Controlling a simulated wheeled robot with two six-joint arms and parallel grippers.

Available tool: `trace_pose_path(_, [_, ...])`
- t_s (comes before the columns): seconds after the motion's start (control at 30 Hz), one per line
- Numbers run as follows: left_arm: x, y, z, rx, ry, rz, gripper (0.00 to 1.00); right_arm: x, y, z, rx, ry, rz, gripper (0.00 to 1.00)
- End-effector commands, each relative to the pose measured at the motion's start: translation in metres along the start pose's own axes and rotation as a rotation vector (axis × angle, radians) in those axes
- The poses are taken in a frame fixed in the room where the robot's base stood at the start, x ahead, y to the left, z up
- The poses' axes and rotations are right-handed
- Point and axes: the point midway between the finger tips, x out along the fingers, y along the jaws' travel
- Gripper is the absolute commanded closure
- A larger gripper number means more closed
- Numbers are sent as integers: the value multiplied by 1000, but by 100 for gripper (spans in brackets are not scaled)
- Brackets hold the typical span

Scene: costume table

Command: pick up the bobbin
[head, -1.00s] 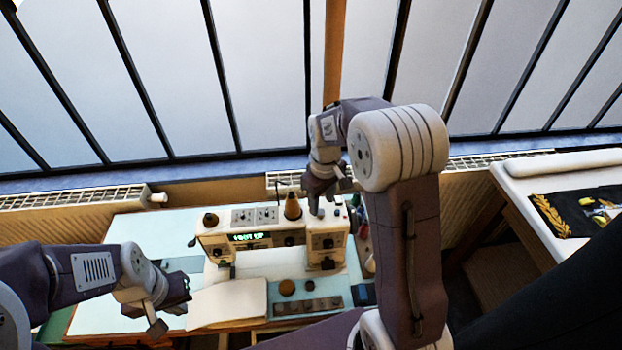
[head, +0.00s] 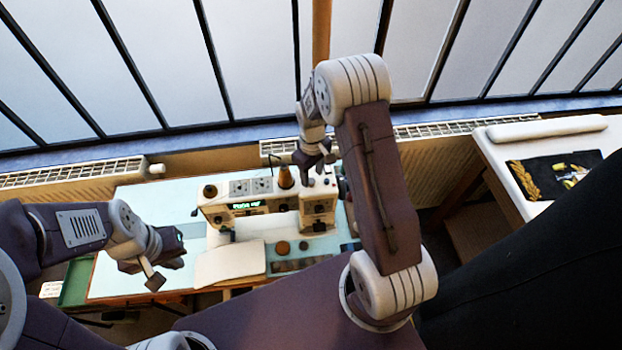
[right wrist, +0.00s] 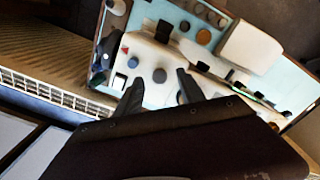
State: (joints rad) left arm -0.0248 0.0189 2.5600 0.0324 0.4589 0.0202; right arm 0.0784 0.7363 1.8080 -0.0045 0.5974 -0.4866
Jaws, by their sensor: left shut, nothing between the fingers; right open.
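The white sewing machine (head: 262,207) stands on the pale blue table. My left gripper (head: 166,264) is shut and empty over the table's left part.
A brown thread cone (head: 286,177) stands on the machine near my right gripper. A pale flat pad (head: 230,264) and small round pieces (head: 283,247) lie in front. Radiators (head: 70,180) and windows are behind. Another table with a dark cloth (head: 555,175) is at right.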

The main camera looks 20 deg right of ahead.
Motion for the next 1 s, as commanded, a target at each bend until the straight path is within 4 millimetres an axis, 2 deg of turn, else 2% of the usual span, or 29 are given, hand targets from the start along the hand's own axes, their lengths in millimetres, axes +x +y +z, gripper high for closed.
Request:
trace_pose_path(0.03, [-10,0,-1,0,0,0,100,4,0,0,0,-5,-2,54])
trace_pose_path(0.17, [-12,0,-1,0,0,0,100,22,0,-1,0,-1,0,54])
trace_pose_path(0.37, [-10,0,-1,0,0,0,100,25,0,-1,0,2,1,54])
trace_pose_path(0.4, [-10,0,-1,0,0,0,100,25,0,-1,0,2,1,57])
trace_pose_path(0.57, [-10,0,-1,0,0,0,100,25,0,-1,0,2,1,100])
trace_pose_path(0.87, [-10,0,-1,0,0,0,100,24,0,-1,0,2,1,100])
trace_pose_path(1.0, [-5,0,0,0,0,0,100,17,1,-2,0,4,2,100])
